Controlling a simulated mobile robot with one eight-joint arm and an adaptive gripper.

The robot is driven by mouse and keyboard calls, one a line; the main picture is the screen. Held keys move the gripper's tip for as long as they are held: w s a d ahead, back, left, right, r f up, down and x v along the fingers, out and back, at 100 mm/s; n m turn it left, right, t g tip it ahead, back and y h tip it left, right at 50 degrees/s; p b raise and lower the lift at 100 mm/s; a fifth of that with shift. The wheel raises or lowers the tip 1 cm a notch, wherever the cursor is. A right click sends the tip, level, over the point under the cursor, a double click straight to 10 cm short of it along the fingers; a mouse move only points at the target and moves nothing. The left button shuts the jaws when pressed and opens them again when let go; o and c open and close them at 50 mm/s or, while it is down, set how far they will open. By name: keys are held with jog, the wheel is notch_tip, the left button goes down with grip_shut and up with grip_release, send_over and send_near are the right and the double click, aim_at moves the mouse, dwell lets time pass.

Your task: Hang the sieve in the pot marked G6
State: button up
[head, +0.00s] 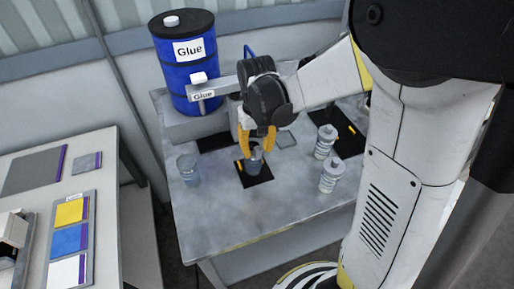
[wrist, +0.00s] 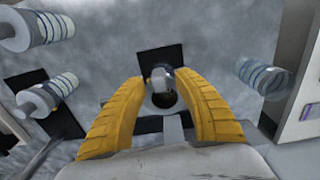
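My gripper (head: 257,146) has two yellow fingers pointing down over the middle of the grey table. In the wrist view its fingertips (wrist: 160,80) stand apart, one on each side of a small grey vessel or sieve (wrist: 161,78) with a dark round opening. I cannot tell whether they touch it. In the head view a small dark grey pot (head: 254,163) stands below the fingers on a black mat (head: 262,178). No G6 mark is legible, and I cannot tell the sieve apart from the pot.
A clear container (head: 188,168) stands to the left. Two ribbed pale containers (head: 325,141) (head: 331,175) stand to the right. A blue Glue drum (head: 186,62) stands behind. A side bench (head: 28,150) with coloured cards is at far left. The table front is clear.

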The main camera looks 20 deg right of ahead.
notch_tip(320, 180, up, 12)
dwell(0.6)
jog(key=s+f+t+b, duration=0.7)
jog(key=s+b, duration=0.1)
jog(key=s, duration=0.4)
jog(key=shift+f, duration=0.3)
dwell(0.6)
